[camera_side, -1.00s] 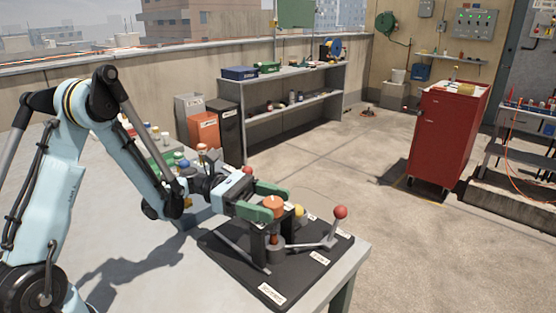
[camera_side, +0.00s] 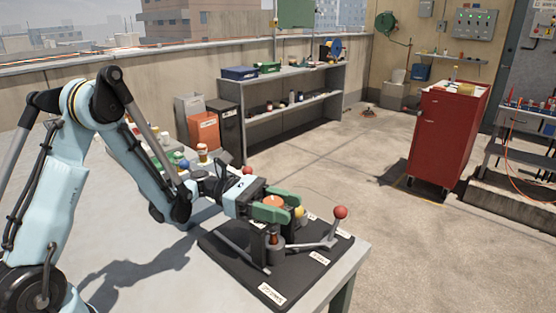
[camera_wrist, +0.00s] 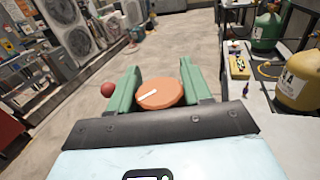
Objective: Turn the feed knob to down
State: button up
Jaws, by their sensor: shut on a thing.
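The feed knob appears to be the round orange-topped knob (camera_side: 273,202) on a grey post on the black base plate (camera_side: 226,250). My gripper (camera_side: 277,205) has its green fingers on both sides of the knob and is shut on it. In the wrist view the knob (camera_wrist: 162,97) fills the space between the fingers of my gripper (camera_wrist: 160,88). A white pointer line on its top lies slightly tilted. The fingers hide the knob's sides, and the plate's labels are too small to read.
A lever with a red ball (camera_side: 340,212) rises at the right of the plate. A yellow ball (camera_side: 299,211) is close behind the fingers, and another red ball (camera_side: 247,170) is behind the gripper. The bench front is clear. A red cabinet (camera_side: 446,135) stands beyond on the floor.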

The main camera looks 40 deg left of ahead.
aim_at(266, 199)
jog(key=shift+s+m+g+h, duration=0.2)
jog(key=shift+m+g, duration=0.95)
jog(key=shift+g, duration=0.65)
jog(key=shift+s+m+g+h, duration=0.2)
jog(key=shift+m+g, duration=0.95)
jog(key=shift+g, duration=0.65)
jog(key=o, duration=1)
jog(key=shift+c, duration=0.2)
jog(key=shift+a, duration=0.1)
jog(key=shift+w+a, duration=0.1)
jog(key=shift+a, duration=0.15)
jog(key=a, duration=0.2)
jog(key=shift+w+a, duration=0.1)
jog(key=shift+a, duration=0.25)
jog(key=r, duration=0.7)
jog(key=shift+d, duration=0.2)
